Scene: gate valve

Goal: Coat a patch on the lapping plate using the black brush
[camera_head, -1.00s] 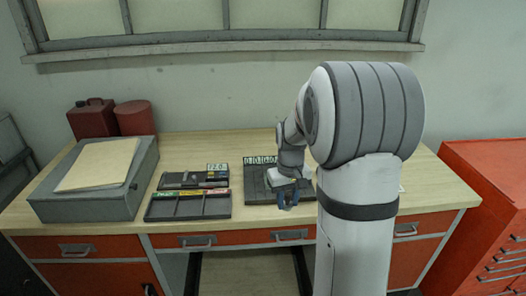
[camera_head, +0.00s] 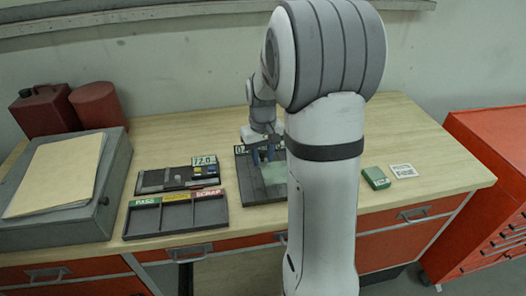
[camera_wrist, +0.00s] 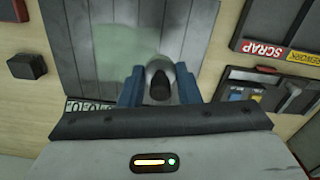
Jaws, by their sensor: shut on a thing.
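The lapping plate (camera_head: 265,192) is a dark, grooved slab on the bench; its grooves and a numbered strip also show in the wrist view (camera_wrist: 62,30). A pale green translucent patch (camera_head: 275,173) lies on it, and in the wrist view the patch (camera_wrist: 105,50) spreads to the left of my fingers. My gripper (camera_head: 263,157) is over the plate's back part, with blue fingers pointing down. In the wrist view it is shut on the black brush (camera_wrist: 159,88), seen end-on as a dark tip. Whether the bristles touch the plate is hidden.
A compartment tray with PASS and SCRAP labels (camera_head: 178,217) and a tool tray (camera_head: 165,181) stand left of the plate. A grey case (camera_head: 108,178) is further left. A small green box (camera_head: 376,178) and a white tag (camera_head: 404,170) sit right, where the bench is mostly clear.

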